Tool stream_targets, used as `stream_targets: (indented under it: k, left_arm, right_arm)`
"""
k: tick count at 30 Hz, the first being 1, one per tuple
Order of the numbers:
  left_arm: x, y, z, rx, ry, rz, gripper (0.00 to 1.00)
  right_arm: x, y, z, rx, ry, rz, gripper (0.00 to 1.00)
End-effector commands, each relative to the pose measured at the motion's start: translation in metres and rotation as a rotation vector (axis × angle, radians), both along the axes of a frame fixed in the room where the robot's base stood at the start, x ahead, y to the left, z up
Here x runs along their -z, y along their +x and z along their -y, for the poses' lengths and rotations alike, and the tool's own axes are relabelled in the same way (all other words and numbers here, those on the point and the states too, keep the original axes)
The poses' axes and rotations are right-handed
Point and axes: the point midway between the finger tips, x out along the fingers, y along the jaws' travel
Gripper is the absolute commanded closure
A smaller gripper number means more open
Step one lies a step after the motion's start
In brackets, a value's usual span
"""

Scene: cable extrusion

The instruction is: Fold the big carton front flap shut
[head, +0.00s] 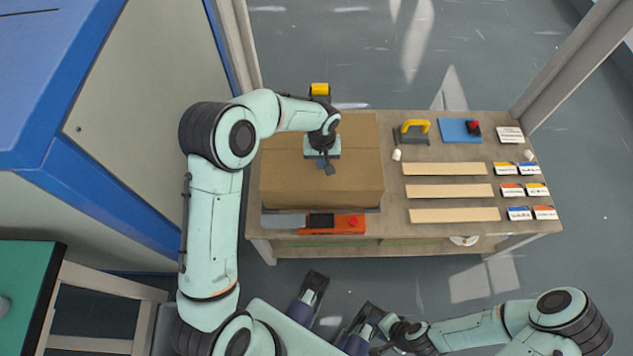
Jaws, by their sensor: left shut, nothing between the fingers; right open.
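The big brown carton (285,180) stands at the left end of the wooden table. Its top looks covered, with a seam running left to right across it. The front flap (350,170) appears to lie down toward that seam; I cannot tell whether it is fully flat. My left gripper (328,169) is shut and empty, pointing down over the middle of the carton top, at or just above the front flap. It hides a small part of the seam. My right gripper (384,343) is open, low in the picture in front of the table, away from the carton; its fingers are hard to make out.
An orange and black device (335,223) sits before the carton. Right of it lie several pale strips (450,191), a yellow-handled tool (414,128), a blue pad (455,131) with a red-topped item, and several label cards (512,190). A yellow item (320,90) shows behind the carton.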

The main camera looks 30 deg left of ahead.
Motion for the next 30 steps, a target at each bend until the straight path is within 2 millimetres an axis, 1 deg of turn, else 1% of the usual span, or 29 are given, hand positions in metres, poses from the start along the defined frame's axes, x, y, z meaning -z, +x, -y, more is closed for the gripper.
stream_targets:
  k: [1,8,11,14,27,30]
  left_arm:
    - [0.018,-0.008,0.002,0.000,-0.005,-0.025,1.00]
    - [0.018,-0.008,0.000,-0.004,-0.004,-0.027,1.00]
    - [0.014,-0.008,-0.001,-0.006,-0.002,-0.027,1.00]
    - [0.004,-0.008,-0.001,-0.006,-0.002,-0.026,1.00]
    - [-0.064,-0.006,0.001,-0.001,-0.003,-0.018,1.00]
    - [-0.078,-0.006,0.001,0.000,-0.003,-0.018,1.00]
  right_arm:
    - [0.002,0.000,0.000,0.000,0.000,0.000,0.57]
    - [0.002,0.000,0.000,0.000,0.000,-0.001,0.57]
    - [0.000,-0.001,0.000,-0.001,0.000,-0.003,0.57]
    - [-0.006,-0.003,0.000,-0.002,0.002,-0.010,0.57]
    - [-0.041,-0.017,-0.001,-0.014,0.010,-0.063,0.57]
    - [-0.048,-0.018,-0.001,-0.016,0.011,-0.070,0.57]
